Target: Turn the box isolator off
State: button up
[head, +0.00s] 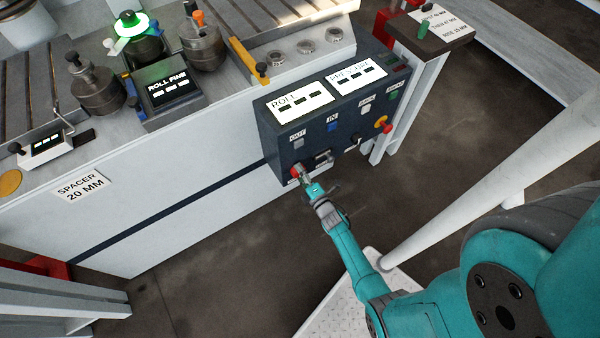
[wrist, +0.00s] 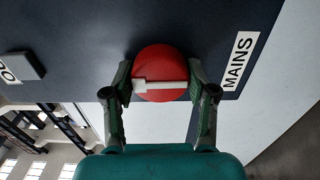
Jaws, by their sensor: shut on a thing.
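The box isolator is a round red knob (wrist: 158,62) with a pale bar across it, on the dark control box beside a white MAINS label (wrist: 238,60). In the head view the red knob (head: 295,171) shows at the lower left of the box front, partly hidden by my gripper. My gripper (head: 302,176) is at the knob. In the wrist view the two fingers of my gripper (wrist: 160,92) stand on either side of the knob, shut on it. The pale bar lies roughly level in that view.
The dark control box (head: 268,128) carries ROLL and PRESSURE displays (head: 300,98), OUT and IN buttons (head: 333,127), and a red and yellow stop button (head: 384,125). A small grey button (wrist: 22,67) sits left of the knob in the wrist view. A white post (head: 450,215) stands at right.

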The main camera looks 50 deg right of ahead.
jog(key=o, duration=1.2)
jog(key=shift+c, duration=0.2)
jog(key=v, duration=1.2)
